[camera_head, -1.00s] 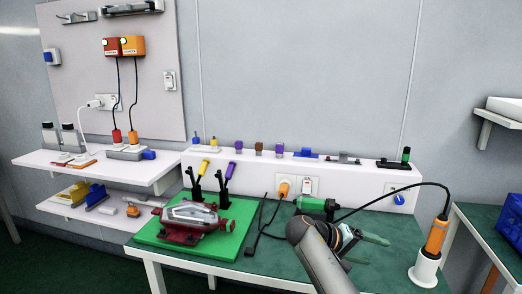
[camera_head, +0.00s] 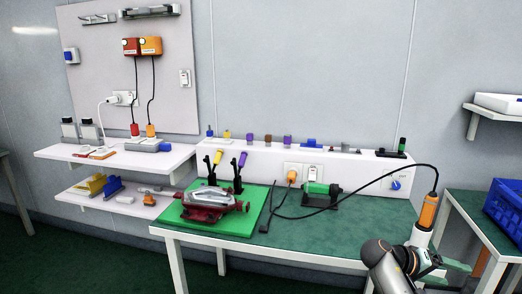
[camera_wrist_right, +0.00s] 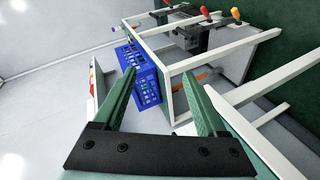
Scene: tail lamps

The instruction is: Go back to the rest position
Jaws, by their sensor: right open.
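My right arm comes in at the lower right of the head view, and its gripper (camera_head: 455,270) is partly cut off and hidden by the arm, in front of the workbench's right end. In the right wrist view the gripper (camera_wrist_right: 168,105) shows two green fingers spread apart with nothing between them. The red vise (camera_head: 208,207) with a clear grey lamp-shaped part on it sits on the green board (camera_head: 240,222). My left gripper does not show.
The green-topped workbench (camera_head: 310,236) has free room in its middle. A green tool (camera_head: 320,194) lies near its back.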

